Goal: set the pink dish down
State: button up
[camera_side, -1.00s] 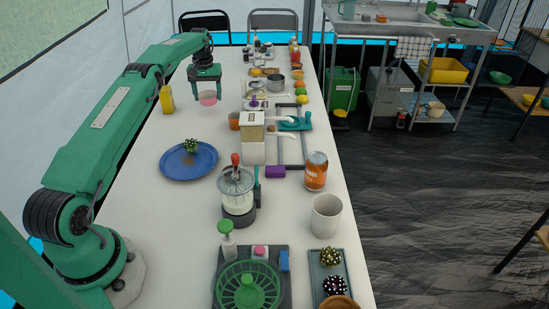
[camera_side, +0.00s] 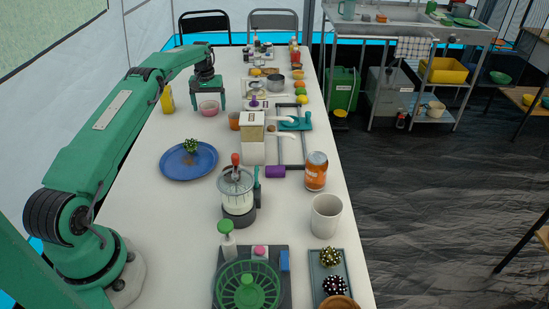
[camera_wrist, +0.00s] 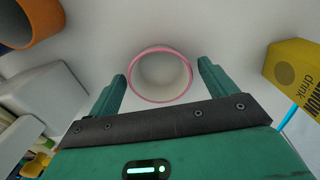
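The pink dish (camera_side: 208,107), a small bowl, rests upright on the white table at the far left, in front of my gripper (camera_side: 208,104). In the wrist view the dish (camera_wrist: 161,76) shows its pink rim and pale, empty inside. My gripper (camera_wrist: 162,70) has its two fingers spread, one on each side of the dish. A narrow gap shows between each fingertip and the rim, so the gripper is open and not holding it.
A yellow carton (camera_side: 167,98) stands left of the dish, and an orange cup (camera_side: 234,120) stands to its right. A blue plate (camera_side: 172,173) lies nearer the camera. Bare table (camera_side: 190,128) lies between the dish and the plate.

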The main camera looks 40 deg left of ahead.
jog(key=shift+r, duration=0.1)
notch_tip(320, 180, up, 8)
dwell(0.9)
dwell(0.5)
jog(key=d+r+m+t, duration=0.1)
jog(key=d+r+m, duration=0.1)
jog(key=d+r, duration=0.95)
jog(key=s+d+r+m+t, duration=0.1)
jog(key=s+d+r+m, duration=0.1)
jog(key=s+d+r, duration=0.65)
jog(key=s+d+r+m+t, duration=0.2)
jog(key=s+d+r+m, duration=0.1)
jog(key=s+d, duration=0.8)
jog(key=s+d+f+m, duration=0.1)
jog(key=s+d+f, duration=0.2)
jog(key=s, duration=0.4)
jog(key=s+d+f+m+t, duration=0.1)
jog(key=s+d+f, duration=0.2)
jog(key=s, duration=0.4)
jog(key=shift+d+f+t, duration=0.2)
jog(key=shift+f+t, duration=0.1)
jog(key=shift+f, duration=0.4)
